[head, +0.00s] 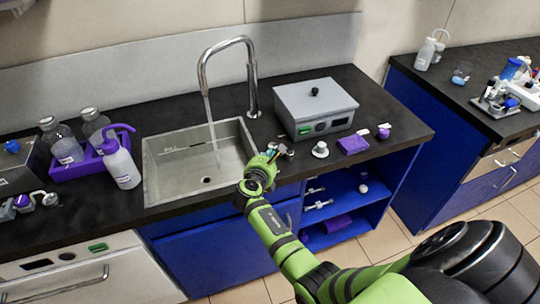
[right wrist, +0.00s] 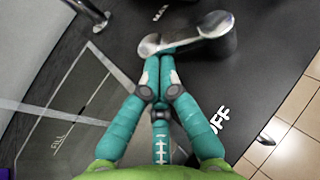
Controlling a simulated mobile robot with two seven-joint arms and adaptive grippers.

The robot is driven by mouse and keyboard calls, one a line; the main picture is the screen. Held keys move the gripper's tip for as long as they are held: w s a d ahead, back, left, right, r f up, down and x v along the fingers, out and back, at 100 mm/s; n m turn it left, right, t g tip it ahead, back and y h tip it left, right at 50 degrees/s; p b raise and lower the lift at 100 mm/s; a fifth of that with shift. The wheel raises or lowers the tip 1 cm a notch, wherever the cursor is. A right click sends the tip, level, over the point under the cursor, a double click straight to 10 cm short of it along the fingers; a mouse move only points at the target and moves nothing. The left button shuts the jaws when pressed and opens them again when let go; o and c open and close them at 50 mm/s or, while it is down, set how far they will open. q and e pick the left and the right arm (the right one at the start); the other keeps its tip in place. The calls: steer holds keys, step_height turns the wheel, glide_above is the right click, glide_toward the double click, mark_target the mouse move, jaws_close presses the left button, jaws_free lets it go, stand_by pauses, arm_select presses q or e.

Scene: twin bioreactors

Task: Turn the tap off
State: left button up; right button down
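The chrome tap (head: 252,72) arches over the grey sink (head: 160,180), and a stream of water (head: 213,130) runs from its spout into the basin. In the right wrist view, the tap's metal lever (right wrist: 216,36) points left, its free end near the "MAX" mark (right wrist: 160,13). The "OFF" mark (right wrist: 220,117) is lower right on the counter. My right gripper (head: 272,152) is at the sink's right edge, by the lever. Its teal fingers (right wrist: 158,68) are together at the lever's free end; whether they touch it is hard to tell. My left gripper is not in view.
A grey box (head: 316,104) with a black knob stands right of the tap. A wash bottle (head: 121,162) and a purple bottle rack (head: 75,168) stand left of the sink.

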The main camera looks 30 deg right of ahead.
steer(key=shift+s+a, duration=0.15)
steer(key=shift+a, duration=0.05)
steer(key=v, duration=1.1)
steer(key=shift+s+a+r, duration=0.2)
